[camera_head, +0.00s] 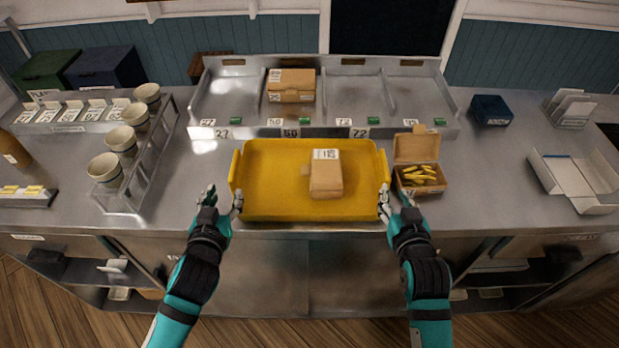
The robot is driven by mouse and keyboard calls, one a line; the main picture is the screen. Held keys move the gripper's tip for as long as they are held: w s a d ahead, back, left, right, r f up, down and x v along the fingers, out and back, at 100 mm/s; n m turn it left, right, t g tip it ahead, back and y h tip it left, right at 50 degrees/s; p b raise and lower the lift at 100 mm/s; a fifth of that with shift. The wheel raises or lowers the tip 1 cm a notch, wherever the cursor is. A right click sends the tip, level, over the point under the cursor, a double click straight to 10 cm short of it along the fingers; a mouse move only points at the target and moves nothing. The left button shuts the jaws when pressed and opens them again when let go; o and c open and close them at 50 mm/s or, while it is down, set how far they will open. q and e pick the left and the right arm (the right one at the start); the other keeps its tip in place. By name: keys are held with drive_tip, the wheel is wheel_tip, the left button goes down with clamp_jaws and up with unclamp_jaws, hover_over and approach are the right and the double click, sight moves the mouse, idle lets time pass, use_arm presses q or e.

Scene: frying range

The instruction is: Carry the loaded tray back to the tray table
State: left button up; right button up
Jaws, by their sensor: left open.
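The yellow tray (270,190) sits on the steel counter near its front edge, with raised handles at its left and right ends. A closed brown carton (326,178) with a white label lies in it, right of centre. My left gripper (223,200) is open at the tray's left end, with one finger close to the handle. My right gripper (396,202) looks open at the right end, one finger close to that handle. I cannot tell whether either finger touches the tray. No separate tray table can be made out.
An open carton of yellow pieces (420,178) stands just right of the tray. Behind is a divided steel rack (345,95) holding another carton (291,85). A cup stand (150,165) is at left; a white open box (575,180) is at right. Bare counter lies between these.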

sight(236, 168)
use_arm(q)
drive_tip(key=x, duration=1.2)
drive_tip(key=shift+w+f, duration=0.1)
drive_tip(key=shift+w, duration=0.1)
use_arm(e)
drive_tip(key=x, duration=1.2)
drive_tip(key=shift+w, duration=0.2)
use_arm(q)
drive_tip(key=shift+s, duration=0.1)
drive_tip(key=c, duration=0.5)
use_arm(e)
drive_tip(key=c, duration=0.5)
use_arm(q)
clamp_jaws()
use_arm(e)
clamp_jaws()
